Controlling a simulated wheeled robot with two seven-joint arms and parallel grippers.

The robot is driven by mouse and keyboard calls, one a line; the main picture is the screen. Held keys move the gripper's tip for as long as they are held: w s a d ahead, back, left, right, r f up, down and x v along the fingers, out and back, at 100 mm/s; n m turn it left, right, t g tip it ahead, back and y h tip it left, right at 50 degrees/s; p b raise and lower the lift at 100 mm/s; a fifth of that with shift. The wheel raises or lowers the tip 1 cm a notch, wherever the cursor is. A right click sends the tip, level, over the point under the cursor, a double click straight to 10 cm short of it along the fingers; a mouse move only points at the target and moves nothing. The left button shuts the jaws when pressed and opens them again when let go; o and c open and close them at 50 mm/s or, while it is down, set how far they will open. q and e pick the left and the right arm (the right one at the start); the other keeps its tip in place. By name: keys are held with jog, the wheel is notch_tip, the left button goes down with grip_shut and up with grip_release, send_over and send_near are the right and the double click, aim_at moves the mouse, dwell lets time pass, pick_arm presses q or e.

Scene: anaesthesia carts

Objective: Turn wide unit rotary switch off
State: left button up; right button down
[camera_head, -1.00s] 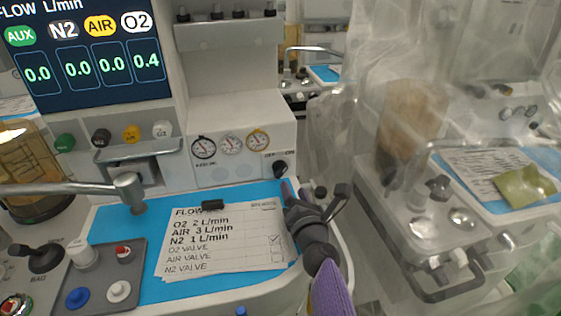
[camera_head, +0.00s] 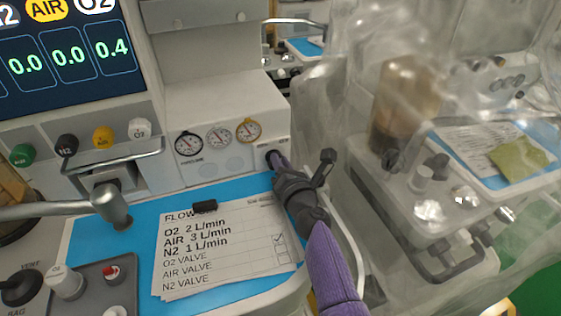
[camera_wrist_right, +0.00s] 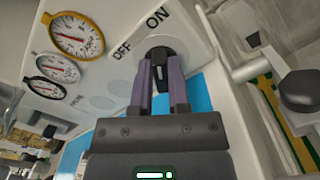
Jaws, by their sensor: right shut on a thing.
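The black rotary switch (camera_wrist_right: 160,62) sits on the white front panel of the unit, with the printed words OFF and ON beside it in the right wrist view. In the head view the switch (camera_head: 273,157) shows to the right of the gauges, partly covered by my gripper. My right gripper (camera_wrist_right: 163,82) has its two purple fingers on either side of the knob and is shut on it. The right gripper (camera_head: 279,163) also shows in the head view, reaching up to the panel. My left gripper is not in view.
Three round gauges (camera_head: 218,138) are left of the switch. A paper checklist (camera_head: 222,243) lies on the blue mat (camera_head: 95,232) below. A metal arm (camera_head: 60,210) crosses the left side. A plastic-draped cart (camera_head: 440,215) stands close on the right.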

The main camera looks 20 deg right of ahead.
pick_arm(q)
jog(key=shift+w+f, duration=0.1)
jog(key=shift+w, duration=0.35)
pick_arm(e)
jog(key=shift+n, duration=0.3)
jog(key=shift+a+n, duration=0.1)
jog(key=shift+n, duration=0.4)
jog(key=n, duration=0.2)
jog(key=shift+a+n, duration=0.1)
jog(key=shift+n, duration=0.2)
jog(key=n, duration=0.3)
jog(key=shift+a+n+b, duration=0.15)
jog(key=shift+n+b, duration=0.15)
jog(key=n, duration=0.2)
jog(key=shift+a+n, duration=0.15)
jog(key=shift+n, duration=0.15)
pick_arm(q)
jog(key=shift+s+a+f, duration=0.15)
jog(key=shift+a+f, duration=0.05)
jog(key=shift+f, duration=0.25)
pick_arm(e)
jog(key=shift+a+n, duration=0.15)
jog(key=shift+n, duration=1.75)
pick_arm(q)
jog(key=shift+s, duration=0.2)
